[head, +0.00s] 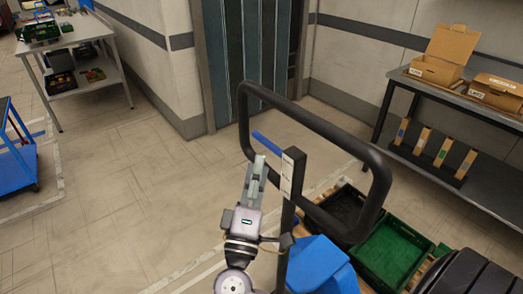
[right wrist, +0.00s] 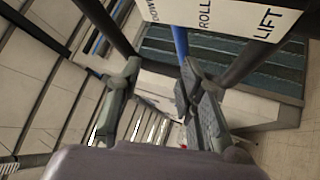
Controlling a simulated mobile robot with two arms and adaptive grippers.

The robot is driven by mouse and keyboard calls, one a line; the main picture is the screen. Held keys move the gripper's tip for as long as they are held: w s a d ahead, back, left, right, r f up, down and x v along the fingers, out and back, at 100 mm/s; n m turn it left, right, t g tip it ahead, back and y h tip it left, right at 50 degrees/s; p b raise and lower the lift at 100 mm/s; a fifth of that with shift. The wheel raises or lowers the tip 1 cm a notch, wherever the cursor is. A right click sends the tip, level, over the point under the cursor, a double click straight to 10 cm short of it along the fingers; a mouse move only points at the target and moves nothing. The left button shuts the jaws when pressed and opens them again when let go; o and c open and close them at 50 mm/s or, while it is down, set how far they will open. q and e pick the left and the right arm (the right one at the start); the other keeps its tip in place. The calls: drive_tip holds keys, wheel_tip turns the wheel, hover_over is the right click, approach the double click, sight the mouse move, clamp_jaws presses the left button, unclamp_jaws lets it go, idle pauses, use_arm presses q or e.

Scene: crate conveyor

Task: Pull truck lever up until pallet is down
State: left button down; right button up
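The truck's black loop handle (head: 330,130) stands upright in front of me. Its blue lever (head: 270,144) sticks out to the left from the top of the post, beside a white label plate (head: 288,173). In the right wrist view the plate (right wrist: 220,22) reads DOWN, ROLL, LIFT. My right gripper (head: 257,168) is just below the lever. In the right wrist view its fingers (right wrist: 160,72) are apart, with the lever (right wrist: 180,42) beyond them near the right finger; contact cannot be told. The pallet (head: 298,222) is mostly hidden under crates. My left gripper is out of view.
A green crate (head: 392,250) and a black crate (head: 343,206) sit low behind the handle, near the truck's blue body (head: 322,268). A shelf bench with cardboard boxes (head: 435,70) stands at right. A blue cart (head: 15,165) is at far left.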

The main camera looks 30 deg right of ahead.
drive_tip(key=shift+s+a+f, duration=0.35)
drive_tip(key=shift+s+a, duration=0.1)
drive_tip(key=w+a+f+n+g+y, duration=0.1)
drive_tip(key=w+f+n+y, duration=0.2)
drive_tip(key=f, duration=0.9)
drive_tip(key=w+a+f+n+g+y, duration=0.15)
drive_tip(key=f+y, duration=0.35)
drive_tip(key=f, duration=0.7)
drive_tip(key=s+a+f+g+y, duration=0.1)
drive_tip(key=s+f+g+y, duration=0.1)
drive_tip(key=f, duration=0.7)
drive_tip(key=s+f+g+y, duration=0.2)
drive_tip(key=f, duration=0.7)
drive_tip(key=s+f+m+g+y, duration=0.3)
drive_tip(key=s+f+g, duration=0.2)
drive_tip(key=s+f, duration=1.4)
drive_tip(key=s+d+f+m+g, duration=0.1)
drive_tip(key=s+f+m+g, duration=0.1)
drive_tip(key=s, duration=0.6)
drive_tip(key=s+d+f+m+g+y, duration=0.1)
drive_tip(key=s+f+m, duration=0.3)
drive_tip(key=s, duration=0.5)
wheel_tip(320, 180, down, 2)
drive_tip(key=shift+s+d+f+g, duration=0.1)
drive_tip(key=shift+s+d+g, duration=0.05)
drive_tip(key=shift+d+g, duration=0.2)
